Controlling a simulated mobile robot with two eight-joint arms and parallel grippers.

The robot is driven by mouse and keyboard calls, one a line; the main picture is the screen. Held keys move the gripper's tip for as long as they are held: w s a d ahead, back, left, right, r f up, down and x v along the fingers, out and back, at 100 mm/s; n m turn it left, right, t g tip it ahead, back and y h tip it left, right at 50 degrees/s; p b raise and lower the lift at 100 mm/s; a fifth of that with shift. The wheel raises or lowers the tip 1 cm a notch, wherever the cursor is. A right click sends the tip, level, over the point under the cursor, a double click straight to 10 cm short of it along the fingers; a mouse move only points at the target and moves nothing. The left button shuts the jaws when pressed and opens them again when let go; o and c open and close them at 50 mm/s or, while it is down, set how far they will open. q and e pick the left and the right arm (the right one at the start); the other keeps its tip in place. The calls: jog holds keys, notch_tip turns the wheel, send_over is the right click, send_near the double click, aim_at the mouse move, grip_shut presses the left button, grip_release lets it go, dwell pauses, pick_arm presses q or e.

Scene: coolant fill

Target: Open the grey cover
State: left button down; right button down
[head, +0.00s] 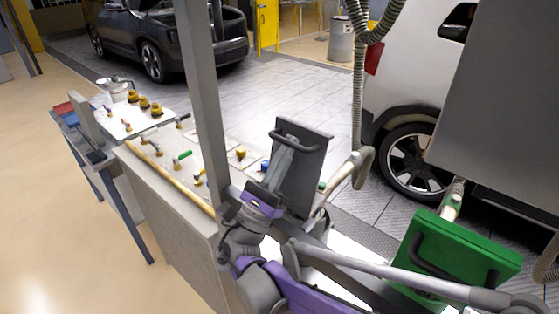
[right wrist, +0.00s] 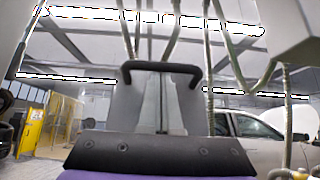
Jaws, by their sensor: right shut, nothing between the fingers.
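The grey cover (head: 313,170) stands steeply raised near the middle of the head view, with a dark bar handle (head: 301,136) across its upper part. The handle also shows in the right wrist view (right wrist: 162,67). My right gripper (head: 285,158) is shut and empty. Its grey fingers lie in front of the cover's face, just below the handle; I cannot tell whether they touch the cover. My right wrist and arm hide the cover's lower left edge. My left gripper is not in view.
A green cover (head: 455,248) with a dark handle is at the lower right. A bench (head: 165,178) with small coloured fittings is at the left. A grey post (head: 200,90) rises left of the cover, and a hose (head: 360,100) hangs right of it. A white car (head: 412,90) stands behind.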

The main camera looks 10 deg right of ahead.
dwell(0.3)
jog(key=s+a, duration=0.2)
jog(key=a, duration=0.1)
jog(key=shift+s+f, duration=0.2)
jog(key=shift+w, duration=0.1)
